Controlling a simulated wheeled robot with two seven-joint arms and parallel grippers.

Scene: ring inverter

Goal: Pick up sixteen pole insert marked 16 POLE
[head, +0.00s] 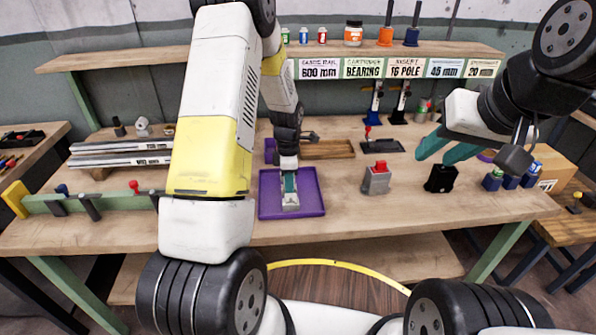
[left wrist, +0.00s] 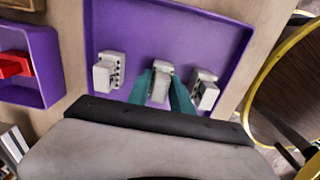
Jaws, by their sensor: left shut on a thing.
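A purple tray (head: 264,212) lies on the bench in front of me and also shows in the left wrist view (left wrist: 200,28). In that view it holds three light grey inserts: a left one (left wrist: 107,71), a middle one (left wrist: 161,83) and a right one (left wrist: 205,90). I cannot read any marking on them. My left gripper (left wrist: 165,92), with teal fingers, is shut on the middle insert, inside the tray. In the head view the left gripper (head: 290,190) points down over the tray. My right gripper (head: 442,151) is open and empty above the bench's right side.
A label reading 16 POLE (head: 405,68) hangs on the shelf edge. A grey block with a red top (head: 376,178) and a black block (head: 440,179) stand right of the tray. A smaller purple bin (left wrist: 50,88) with a red part lies beside the tray.

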